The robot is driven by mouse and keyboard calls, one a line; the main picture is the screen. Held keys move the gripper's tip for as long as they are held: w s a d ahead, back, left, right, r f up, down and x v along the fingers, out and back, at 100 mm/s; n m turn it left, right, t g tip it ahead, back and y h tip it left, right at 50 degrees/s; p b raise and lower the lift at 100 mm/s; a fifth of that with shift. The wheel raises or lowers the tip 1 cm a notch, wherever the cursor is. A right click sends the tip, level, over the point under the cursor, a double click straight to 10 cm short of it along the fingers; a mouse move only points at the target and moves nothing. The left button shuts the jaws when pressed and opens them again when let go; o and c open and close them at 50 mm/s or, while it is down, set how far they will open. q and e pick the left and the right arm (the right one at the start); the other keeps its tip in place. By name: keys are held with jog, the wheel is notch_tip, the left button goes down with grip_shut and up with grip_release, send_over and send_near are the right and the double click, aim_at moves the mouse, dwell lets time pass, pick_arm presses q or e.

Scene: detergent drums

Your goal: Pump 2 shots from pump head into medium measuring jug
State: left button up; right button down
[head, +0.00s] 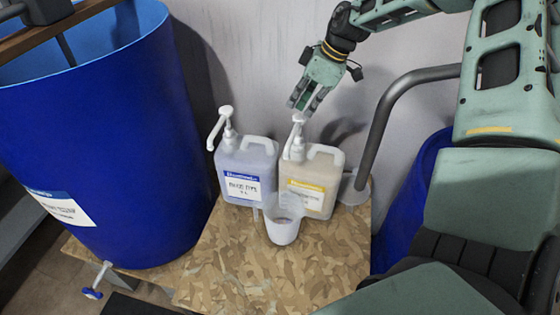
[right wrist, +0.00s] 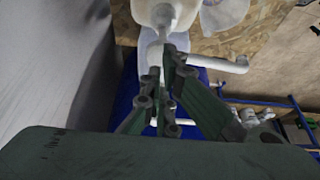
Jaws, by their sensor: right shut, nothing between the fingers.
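Two white jerrycans with pump heads stand side by side at the back of the board: one with a blue label (head: 247,170) on the left, one with a yellow label (head: 312,182) on the right. The right can's pump head (head: 297,130) has its spout pointing forward. A translucent measuring jug (head: 283,229) stands in front, between the cans and below that spout. My right gripper (head: 301,108) is shut and empty, its fingertips right at the top of this pump head. Contact cannot be told. The right wrist view shows a white spout (right wrist: 228,64) beside the fingers. My left gripper is out of view.
A big blue drum (head: 100,130) fills the left, with a small tap (head: 95,283) low down. Another blue drum (head: 425,185) and a grey bent pipe (head: 385,110) stand at the right. The chipboard top (head: 240,270) is clear in front of the jug. A wall is behind.

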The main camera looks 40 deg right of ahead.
aim_at(303, 117)
jog(key=shift+s+f+b, duration=0.1)
jog(key=shift+f+b, duration=1.85)
jog(key=shift+f, duration=0.6)
jog(key=shift+r, duration=0.1)
jog(key=shift+r+p, duration=1.75)
jog(key=shift+r, duration=0.8)
notch_tip(303, 117, up, 6)
jog(key=p, duration=0.4)
